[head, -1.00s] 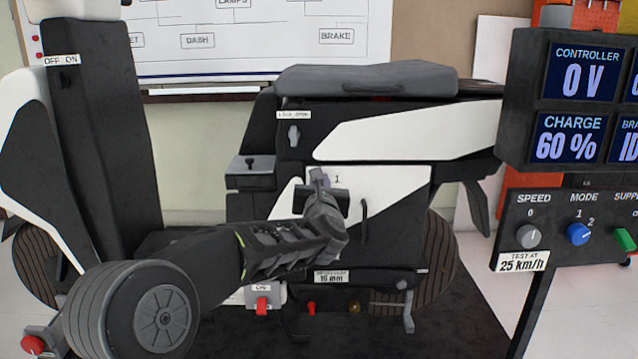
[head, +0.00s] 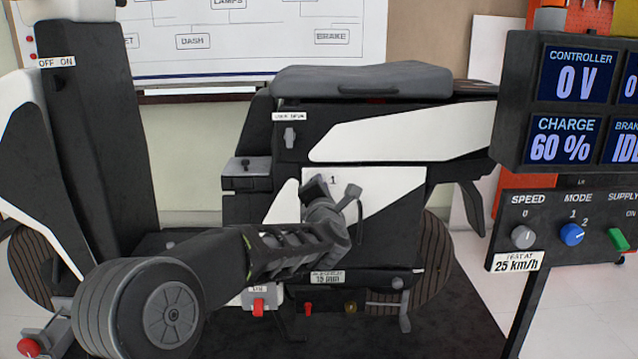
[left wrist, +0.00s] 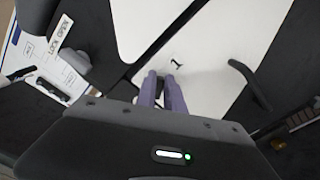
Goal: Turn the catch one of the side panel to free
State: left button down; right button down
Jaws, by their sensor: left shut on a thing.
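The white side panel (head: 395,186) is on the flank of the black scooter body, with a printed "1" near its upper left. It also shows in the left wrist view (left wrist: 215,40). My left gripper (head: 318,186) is at the panel just below the "1". In the left wrist view its two purple-grey fingers (left wrist: 161,84) are close together, shut on catch one, just below the "1". The catch is almost wholly hidden by the fingers, so its angle cannot be read. My right gripper is in neither view.
A dark handle (left wrist: 243,75) stands out from the panel right of the fingers. A lock marked "LOCK OPEN" (head: 290,137) is above the panel. A display and switch console (head: 560,225) stands at the right. A red switch (head: 258,305) is below.

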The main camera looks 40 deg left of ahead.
pick_arm(q)
jog(key=shift+w+d+f+m+p, duration=0.15)
jog(key=shift+m+p, duration=0.2)
jog(key=shift+m, duration=0.75)
jog(key=shift+s+a+f+m+p, duration=0.1)
jog(key=shift+m+p, duration=0.2)
jog(key=shift+m, duration=0.8)
jog(key=shift+w+d+f+m+p, duration=0.15)
jog(key=shift+m+p, duration=0.2)
jog(key=shift+m, duration=0.75)
jog(key=shift+s, duration=0.1)
jog(key=c, duration=1.4)
grip_release()
jog(key=shift+c, duration=0.2)
